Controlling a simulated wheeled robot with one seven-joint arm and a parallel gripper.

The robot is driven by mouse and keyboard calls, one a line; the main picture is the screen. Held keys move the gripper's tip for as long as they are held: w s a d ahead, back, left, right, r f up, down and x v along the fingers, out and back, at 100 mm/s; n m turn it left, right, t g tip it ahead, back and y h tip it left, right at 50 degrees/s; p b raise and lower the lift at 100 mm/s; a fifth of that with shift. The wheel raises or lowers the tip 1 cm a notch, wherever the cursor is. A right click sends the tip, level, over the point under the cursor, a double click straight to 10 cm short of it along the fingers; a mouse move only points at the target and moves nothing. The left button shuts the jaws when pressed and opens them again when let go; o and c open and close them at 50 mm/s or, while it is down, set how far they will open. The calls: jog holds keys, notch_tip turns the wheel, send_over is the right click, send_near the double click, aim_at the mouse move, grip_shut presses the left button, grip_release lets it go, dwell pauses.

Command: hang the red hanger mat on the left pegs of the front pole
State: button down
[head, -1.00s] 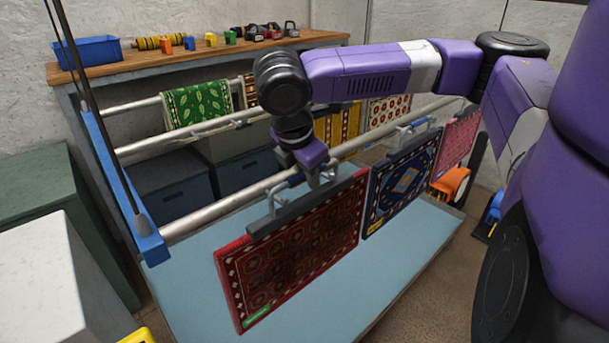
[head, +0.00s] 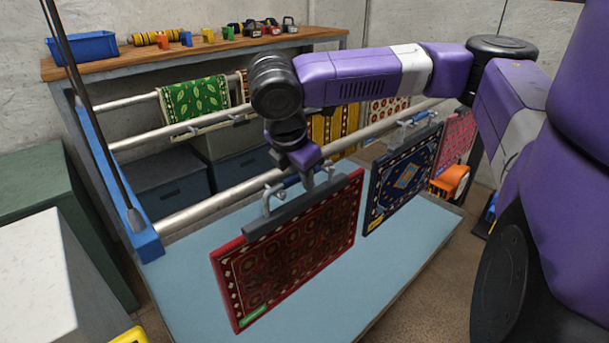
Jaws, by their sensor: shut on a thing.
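The red mat (head: 290,255) hangs from a dark grey hanger bar (head: 290,218) with metal hooks (head: 267,200) and a blue handle. My gripper (head: 303,172) is shut on this handle, above the middle of the mat. The mat hangs upright, slightly angled in the view. The front pole (head: 215,201) runs behind my gripper and the hanger. The hooks appear close to the pole, but I cannot tell whether they touch it. My wrist hides part of the pole, and I cannot make out the left pegs.
A blue patterned mat (head: 402,182) hangs on the front pole just right of the red mat, with a narrow gap. A pink mat (head: 456,142) hangs farther right. A blue end beam (head: 110,170) bounds the poles at left. A light blue panel (head: 190,285) lies below.

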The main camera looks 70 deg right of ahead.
jog(key=c, duration=1.2)
grip_release()
jog(key=shift+c, duration=0.2)
jog(key=v, duration=0.7)
jog(key=shift+a+r+b, duration=0.15)
jog(key=shift+r+b, duration=0.2)
jog(key=shift+r, duration=0.05)
jog(key=shift+s, duration=0.15)
